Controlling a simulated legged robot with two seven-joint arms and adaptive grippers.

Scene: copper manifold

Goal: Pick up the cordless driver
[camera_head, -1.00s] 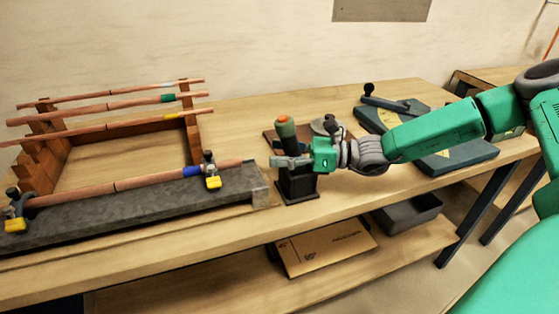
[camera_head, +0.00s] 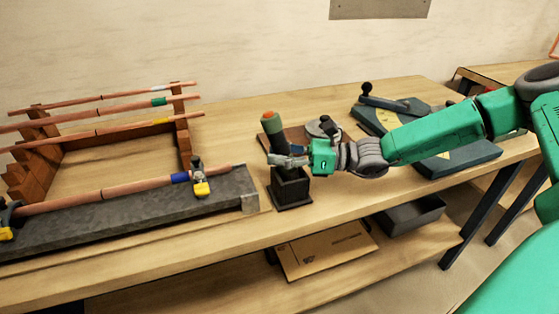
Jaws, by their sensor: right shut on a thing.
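The cordless driver, a dark green body with an orange top (camera_head: 271,128), stands in a black square holder (camera_head: 291,190) on the workbench. It leans slightly to the left. My right gripper (camera_head: 284,159) comes in from the right and is shut on the driver just above the holder. The driver's lower part is hidden by the gripper and the holder walls, so I cannot tell whether it is clear of the holder's floor. My left gripper is out of view.
A grey fixture block (camera_head: 130,212) with a clamped copper pipe lies on the left. Behind it, a brown rack (camera_head: 185,140) carries several pipes. A dark blue tool base (camera_head: 455,158) is under my right arm. A cardboard box (camera_head: 325,250) and a grey bin (camera_head: 408,215) are on the lower shelf.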

